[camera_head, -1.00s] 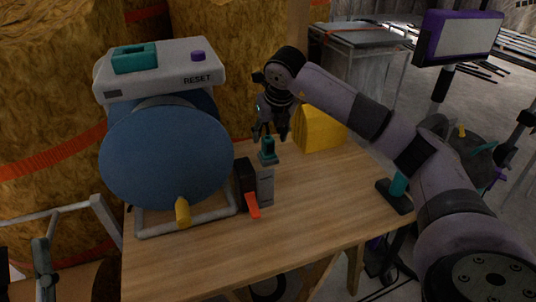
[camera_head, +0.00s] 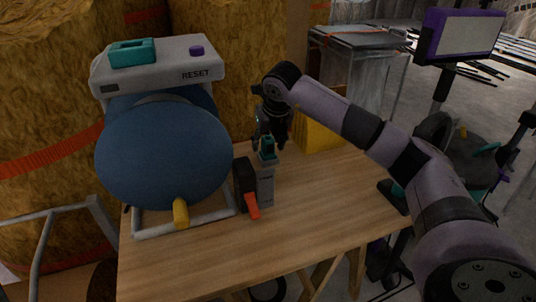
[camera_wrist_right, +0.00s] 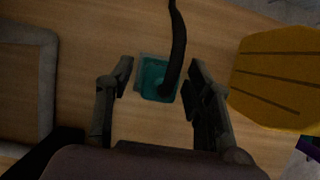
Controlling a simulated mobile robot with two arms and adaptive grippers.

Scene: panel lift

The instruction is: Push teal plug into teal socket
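The teal plug (camera_head: 267,149) sits upright on top of a grey post (camera_head: 265,186) on the table. A teal rectangular housing that looks like the socket (camera_head: 132,52) is on top of the grey RESET box at the upper left. My right gripper (camera_head: 272,138) is just above and around the plug. In the right wrist view the two fingers of my right gripper (camera_wrist_right: 157,88) are apart, one on each side of the teal plug (camera_wrist_right: 152,76), with gaps between. A black cable crosses over the plug there. My left gripper is not in view.
The grey RESET box (camera_head: 196,75) with a purple button sits on a blue drum (camera_head: 160,155). A black box with a red lever (camera_head: 252,207) stands beside the post. A yellow block (camera_head: 318,136) is behind my right gripper. The front tabletop (camera_head: 250,255) is clear.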

